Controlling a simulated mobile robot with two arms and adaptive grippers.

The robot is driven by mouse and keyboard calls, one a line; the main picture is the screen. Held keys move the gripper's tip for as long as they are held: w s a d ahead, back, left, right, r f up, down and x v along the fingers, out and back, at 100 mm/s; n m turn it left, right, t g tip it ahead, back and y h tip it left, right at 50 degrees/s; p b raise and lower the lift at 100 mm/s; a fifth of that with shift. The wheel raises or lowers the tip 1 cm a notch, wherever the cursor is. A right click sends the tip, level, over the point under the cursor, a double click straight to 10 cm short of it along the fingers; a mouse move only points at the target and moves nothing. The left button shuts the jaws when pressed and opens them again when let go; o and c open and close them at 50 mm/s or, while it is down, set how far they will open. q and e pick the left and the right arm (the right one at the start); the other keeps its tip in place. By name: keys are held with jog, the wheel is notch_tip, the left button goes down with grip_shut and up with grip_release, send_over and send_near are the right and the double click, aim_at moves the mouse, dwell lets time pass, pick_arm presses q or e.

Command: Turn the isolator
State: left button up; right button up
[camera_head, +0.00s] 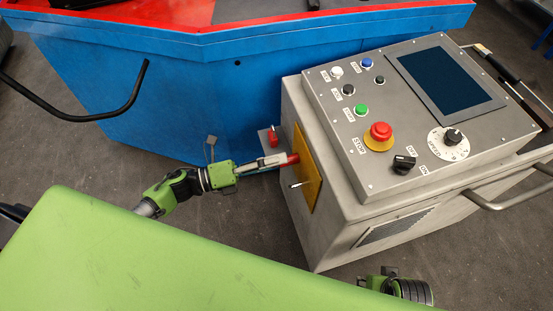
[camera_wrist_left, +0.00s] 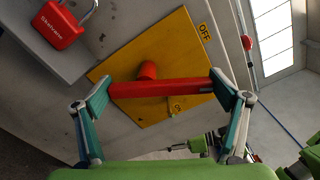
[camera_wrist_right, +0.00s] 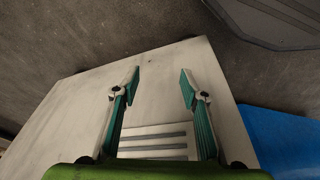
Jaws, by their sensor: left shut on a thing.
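The isolator is a red bar handle (camera_wrist_left: 160,88) on a yellow plate (camera_wrist_left: 180,45), on the side of the grey control cabinet. The plate shows "OFF" and "ON" labels in the left wrist view. In the head view the yellow plate (camera_head: 306,172) is at the cabinet's left side. My left gripper (camera_head: 288,161) reaches it from the left and is shut on the red handle, a finger at each end of the bar in the left wrist view (camera_wrist_left: 161,88). My right gripper (camera_wrist_right: 160,72) is open and empty near a pale grey panel; its fingers are hidden in the head view.
A red padlock (camera_wrist_left: 60,25) is beside the plate on a grey ledge. The cabinet (camera_head: 340,215) has a sloped panel with buttons, a red emergency stop (camera_head: 379,132) and a screen. A blue machine (camera_head: 150,90) stands behind. A vented surface (camera_wrist_right: 155,140) is near my right gripper.

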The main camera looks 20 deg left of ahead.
pick_arm(q)
jog(key=n, duration=0.2)
jog(key=n+p, duration=0.1)
jog(key=shift+w+a+r, duration=0.2)
jog(key=shift+w+r, duration=0.05)
jog(key=shift+w, duration=0.1)
jog(key=shift+w+a+f+n+p, duration=0.1)
jog(key=shift+n+p, duration=0.1)
jog(key=shift+n, duration=0.5)
jog(key=shift+w+a+n+p, duration=0.1)
jog(key=shift+n+p, duration=0.05)
jog(key=shift+n, duration=0.55)
pick_arm(e)
notch_tip(320, 180, down, 7)
jog(key=s, duration=0.2)
jog(key=shift+g, duration=0.3)
jog(key=shift+d, duration=0.1)
pick_arm(q)
jog(key=o, duration=1.4)
jog(key=shift+f, duration=0.1)
jog(key=shift+s, duration=0.1)
pick_arm(e)
jog(key=shift+w+r, duration=0.1)
pick_arm(q)
jog(key=v, duration=1.1)
jog(key=shift+s+a, duration=0.25)
jog(key=shift+a, duration=0.05)
